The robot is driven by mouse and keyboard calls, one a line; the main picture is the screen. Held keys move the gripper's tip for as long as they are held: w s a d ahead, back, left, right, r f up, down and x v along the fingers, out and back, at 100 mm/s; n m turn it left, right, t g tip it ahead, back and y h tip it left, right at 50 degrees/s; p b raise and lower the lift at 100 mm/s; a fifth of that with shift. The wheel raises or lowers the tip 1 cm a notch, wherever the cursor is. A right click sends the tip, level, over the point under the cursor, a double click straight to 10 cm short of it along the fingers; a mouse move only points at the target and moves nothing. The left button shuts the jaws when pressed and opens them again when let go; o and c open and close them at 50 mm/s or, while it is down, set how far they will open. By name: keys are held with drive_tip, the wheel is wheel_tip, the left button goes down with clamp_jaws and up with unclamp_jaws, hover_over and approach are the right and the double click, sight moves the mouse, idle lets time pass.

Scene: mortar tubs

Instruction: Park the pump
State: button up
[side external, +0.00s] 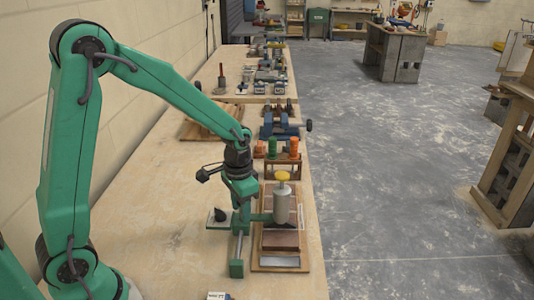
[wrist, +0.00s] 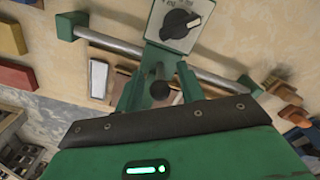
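My gripper (wrist: 160,88) points down over a metal rail (wrist: 110,42) with green end blocks. Its green fingers are apart, on either side of a small dark ball knob (wrist: 160,91), with a visible gap; I cannot tell whether either finger touches it. Behind the rail is a pale plate with a black dial (wrist: 181,24), marked with a white pointer and lettering. In the side external view my gripper (side external: 240,200) is beside the plate (side external: 218,221) and left of a grey cylinder with a yellow top (side external: 282,203). No part is labelled as the pump, and the knob is hidden there.
A wooden board (side external: 261,264) with brown blocks lies right of my gripper.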

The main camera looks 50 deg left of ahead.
clamp_jaws()
drive_tip(key=s+d, duration=0.6)
drive_tip(key=d, duration=0.1)
drive_tip(key=shift+s, duration=0.4)
unclamp_jaws()
drive_tip(key=shift+a, duration=0.1)
drive_tip(key=shift+r, duration=0.15)
wheel_tip(320, 180, up, 8)
drive_tip(key=shift+f, duration=0.25)
idle(0.4)
